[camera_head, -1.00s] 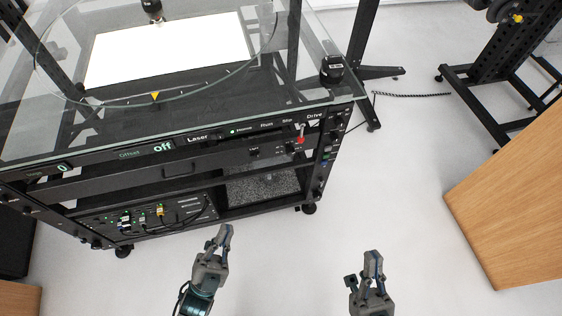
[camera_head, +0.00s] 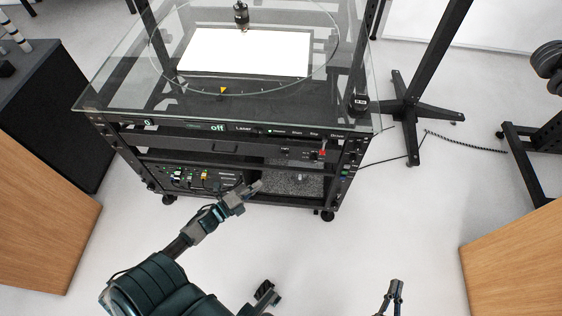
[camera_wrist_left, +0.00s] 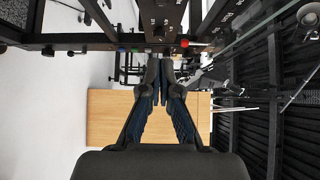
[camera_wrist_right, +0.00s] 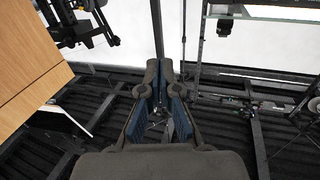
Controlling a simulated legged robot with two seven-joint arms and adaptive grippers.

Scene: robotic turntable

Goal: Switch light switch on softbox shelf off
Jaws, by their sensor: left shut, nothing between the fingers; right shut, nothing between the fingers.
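The turntable cart (camera_head: 100,122) stands ahead with a glass top and a bright white softbox panel (camera_head: 245,52). A red part also shows near the fingertips in the left wrist view (camera_wrist_left: 184,43). I cannot tell which control is the light switch. My left gripper (camera_head: 256,187) is shut and empty in front of the cart's lower shelf, below and left of the red-tipped switch. My right gripper (camera_head: 397,284) is shut and empty, low over the floor, away from the cart.
A wooden box (camera_head: 515,260) stands at the right and another wooden block (camera_head: 40,220) at the left. A black cabinet (camera_head: 75,110) is left of the cart. A black stand (camera_head: 420,118) is behind right. White floor (camera_head: 420,215) lies clear right of the cart.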

